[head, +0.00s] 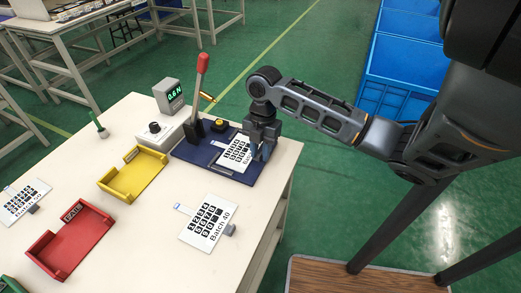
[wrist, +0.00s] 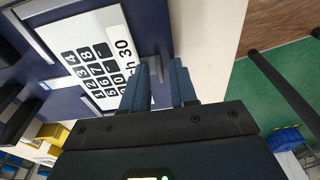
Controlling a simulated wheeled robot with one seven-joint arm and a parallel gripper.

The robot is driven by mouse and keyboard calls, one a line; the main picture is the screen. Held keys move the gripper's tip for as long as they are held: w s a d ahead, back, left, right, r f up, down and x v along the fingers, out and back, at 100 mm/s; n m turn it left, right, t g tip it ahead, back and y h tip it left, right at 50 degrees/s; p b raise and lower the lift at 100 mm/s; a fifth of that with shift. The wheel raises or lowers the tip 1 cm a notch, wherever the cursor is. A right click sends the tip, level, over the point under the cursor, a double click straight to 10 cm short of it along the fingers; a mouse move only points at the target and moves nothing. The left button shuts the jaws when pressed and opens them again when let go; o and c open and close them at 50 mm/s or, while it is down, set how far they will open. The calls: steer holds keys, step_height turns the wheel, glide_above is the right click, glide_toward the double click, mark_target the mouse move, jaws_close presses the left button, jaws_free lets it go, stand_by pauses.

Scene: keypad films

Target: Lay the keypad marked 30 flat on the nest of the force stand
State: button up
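The keypad marked 30 (wrist: 98,58) is white with black keys. It appears to lie flat on the nest of the force stand, on its dark blue base (head: 192,152). The keypad shows at the right end of the base in the head view (head: 233,154). My gripper (head: 264,150) is low at the keypad's right edge. The stand has a red-knobbed lever (head: 203,63).
A display (head: 174,95) reads 0.6 N behind the stand. A yellow tray (head: 133,180) and a red tray (head: 70,240) lie left. A Batch 40 keypad (head: 208,221) lies in front, another keypad (head: 25,202) far left. Blue crates (head: 395,65) stand beyond the table.

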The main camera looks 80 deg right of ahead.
steer(key=shift+o, duration=0.5)
steer(key=shift+r, duration=0.1)
steer(key=r, duration=0.5)
steer(key=d+r, duration=0.1)
steer(key=r, duration=0.1)
steer(key=shift+r, duration=0.25)
